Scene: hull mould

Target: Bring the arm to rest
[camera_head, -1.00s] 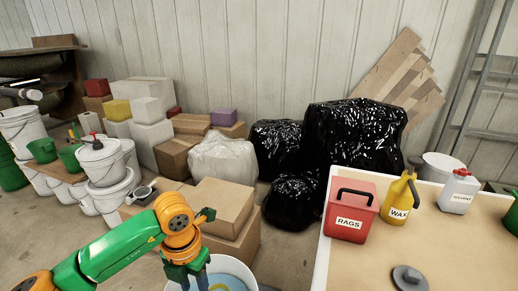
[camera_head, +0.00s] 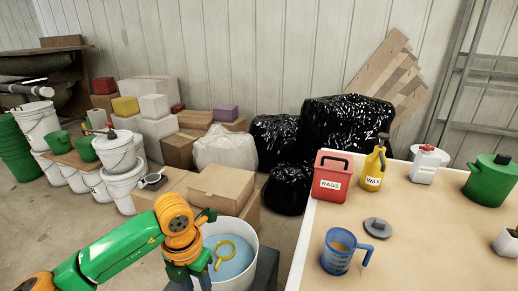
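My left arm comes in from the lower left, green with orange joints. Its gripper (camera_head: 189,276) points down at the bottom of the view, at the left side of a white bucket (camera_head: 255,238). The lowest part of the gripper is cut off by the frame edge, so I cannot tell whether its fingers are open. No held object shows. The bucket holds blue liquid and a yellow ring-shaped tool (camera_head: 233,247). My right gripper is not in view.
A table (camera_head: 430,235) on the right bears a red rags bin (camera_head: 331,178), yellow wax jug (camera_head: 374,168), solvent bottle (camera_head: 425,165), green pot (camera_head: 489,181), grey lid (camera_head: 378,228) and blue mug (camera_head: 338,252). Cardboard boxes (camera_head: 222,188) and black bags (camera_head: 345,135) stand behind.

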